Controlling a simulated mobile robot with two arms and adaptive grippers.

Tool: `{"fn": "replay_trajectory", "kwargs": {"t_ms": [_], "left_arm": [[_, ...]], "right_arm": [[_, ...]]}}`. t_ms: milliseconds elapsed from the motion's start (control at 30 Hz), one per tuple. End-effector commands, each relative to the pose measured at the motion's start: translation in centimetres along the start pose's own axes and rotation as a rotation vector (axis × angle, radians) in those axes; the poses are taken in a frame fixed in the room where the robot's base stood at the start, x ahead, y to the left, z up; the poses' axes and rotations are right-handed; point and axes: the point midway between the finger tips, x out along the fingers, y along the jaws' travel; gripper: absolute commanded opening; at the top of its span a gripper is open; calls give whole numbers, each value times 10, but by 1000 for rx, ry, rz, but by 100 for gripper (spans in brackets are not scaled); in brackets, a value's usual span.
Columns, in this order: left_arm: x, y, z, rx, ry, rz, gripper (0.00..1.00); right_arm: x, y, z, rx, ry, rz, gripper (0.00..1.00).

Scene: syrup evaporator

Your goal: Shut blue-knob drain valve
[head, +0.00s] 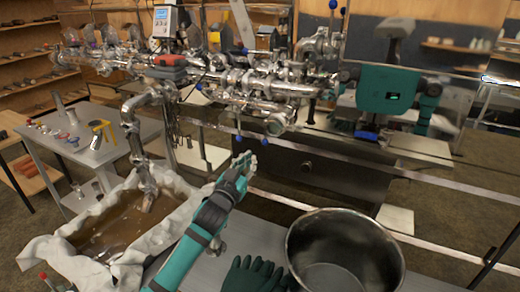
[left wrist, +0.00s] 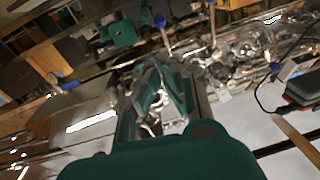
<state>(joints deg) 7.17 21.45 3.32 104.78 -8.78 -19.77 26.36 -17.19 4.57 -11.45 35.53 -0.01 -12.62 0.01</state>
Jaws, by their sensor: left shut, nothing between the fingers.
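My left gripper (head: 243,163) is shut and empty below the shiny pipework in the head view. A blue knob (head: 237,138) hangs just above its fingertips, and another blue knob (head: 265,141) is close to their right. Contact cannot be told. More blue knobs show at the upper right (head: 333,4) and on the pipe run (head: 244,51). I cannot tell which one is the drain valve's. The left wrist view shows the gripper fingers (left wrist: 158,102), with blue knobs beyond them at the top (left wrist: 160,21), left (left wrist: 68,85) and right (left wrist: 274,67). My right gripper is out of view.
A cloth-lined tub (head: 185,197) of brown liquid stands under the spout at the left. A steel pot (head: 345,220) and dark gloves (head: 252,274) are on the front bench. A rail crosses behind my arm.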

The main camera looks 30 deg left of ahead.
Motion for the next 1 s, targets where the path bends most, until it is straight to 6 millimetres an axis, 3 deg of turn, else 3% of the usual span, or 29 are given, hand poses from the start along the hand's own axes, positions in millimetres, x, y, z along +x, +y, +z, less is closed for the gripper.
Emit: {"fn": "replay_trajectory", "kwargs": {"t_ms": [133, 267, 733, 800, 1000], "left_arm": [[-3, 6, -7, 51, 39, -40, 0], [6, 5, -9, 64, 45, -46, 0], [100, 1, -10, 62, 44, -46, 0], [106, 0, 4, 62, 42, -45, 0], [121, -1, 14, 63, 43, -44, 0]], "right_arm": [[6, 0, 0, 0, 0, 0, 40], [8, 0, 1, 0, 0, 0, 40], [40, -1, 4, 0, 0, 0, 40], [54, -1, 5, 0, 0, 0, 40], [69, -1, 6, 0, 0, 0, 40]]}}
